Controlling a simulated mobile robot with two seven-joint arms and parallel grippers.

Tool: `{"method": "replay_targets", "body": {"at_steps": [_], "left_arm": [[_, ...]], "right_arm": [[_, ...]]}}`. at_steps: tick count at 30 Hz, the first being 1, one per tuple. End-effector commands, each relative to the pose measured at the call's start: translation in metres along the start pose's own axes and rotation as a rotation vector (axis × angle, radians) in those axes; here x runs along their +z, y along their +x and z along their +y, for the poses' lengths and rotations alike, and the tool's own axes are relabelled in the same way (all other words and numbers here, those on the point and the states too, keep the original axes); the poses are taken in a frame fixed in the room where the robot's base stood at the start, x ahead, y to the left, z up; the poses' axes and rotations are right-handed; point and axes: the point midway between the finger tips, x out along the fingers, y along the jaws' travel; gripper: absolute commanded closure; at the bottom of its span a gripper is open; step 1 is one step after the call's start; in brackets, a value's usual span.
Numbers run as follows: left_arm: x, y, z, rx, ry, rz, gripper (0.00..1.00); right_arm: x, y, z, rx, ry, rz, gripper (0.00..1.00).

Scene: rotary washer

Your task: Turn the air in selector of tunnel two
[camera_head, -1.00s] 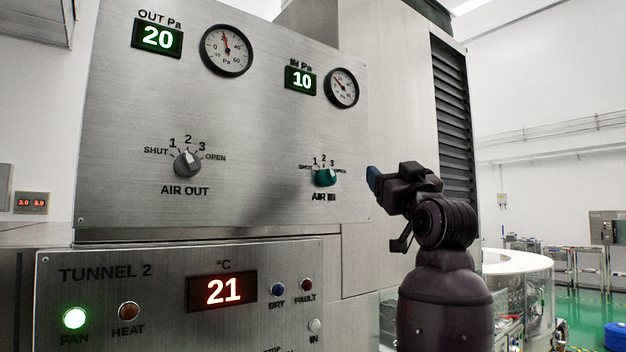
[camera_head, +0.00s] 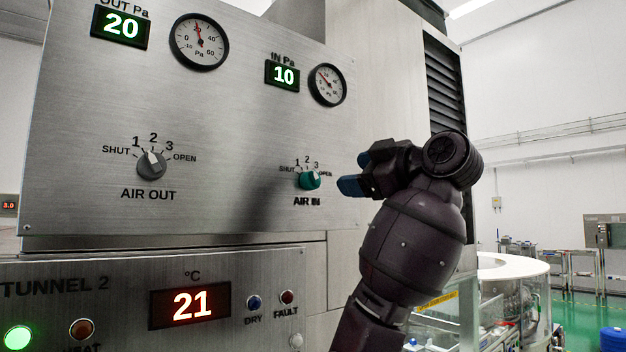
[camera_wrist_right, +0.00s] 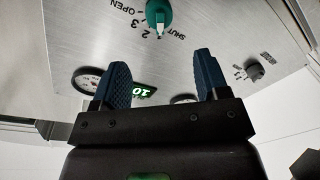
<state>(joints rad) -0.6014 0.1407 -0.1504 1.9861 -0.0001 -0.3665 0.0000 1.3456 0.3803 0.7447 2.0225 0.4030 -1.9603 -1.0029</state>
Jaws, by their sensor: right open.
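The AIR IN selector (camera_head: 310,180) is a small teal knob on the steel panel above the Tunnel 2 panel. In the right wrist view the teal knob (camera_wrist_right: 159,14) is at the top, beyond the fingertips. My right gripper (camera_head: 356,174) is open and empty, just right of the knob and apart from it. Its two blue fingers (camera_wrist_right: 164,72) show spread in the wrist view, with the panel behind them. My left gripper is not in view.
The grey AIR OUT selector (camera_head: 151,165) is further left on the same panel. IN Pa display (camera_head: 283,75) reads 10, with a gauge (camera_head: 327,85) beside it. The Tunnel 2 panel (camera_head: 120,300) juts below with lamps and buttons. Open room lies to the right.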

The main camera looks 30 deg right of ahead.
Motion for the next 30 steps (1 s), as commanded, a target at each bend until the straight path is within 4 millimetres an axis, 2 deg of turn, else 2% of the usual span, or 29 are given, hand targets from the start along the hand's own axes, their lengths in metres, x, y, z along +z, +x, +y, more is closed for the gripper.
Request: {"method": "replay_targets", "body": {"at_steps": [5, 18, 24, 30], "left_arm": [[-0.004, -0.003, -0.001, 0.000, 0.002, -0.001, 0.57], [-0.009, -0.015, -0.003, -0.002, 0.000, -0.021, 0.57], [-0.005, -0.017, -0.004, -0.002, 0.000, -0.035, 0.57], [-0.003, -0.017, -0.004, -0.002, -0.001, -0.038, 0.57]], "right_arm": [[-0.001, 0.016, 0.000, -0.003, -0.001, 0.001, 0.32], [-0.001, 0.087, 0.001, -0.002, 0.001, 0.001, 0.32], [-0.001, 0.104, 0.001, 0.001, 0.000, 0.001, 0.32], [0.000, 0.108, 0.000, 0.002, -0.002, 0.001, 0.32]]}}
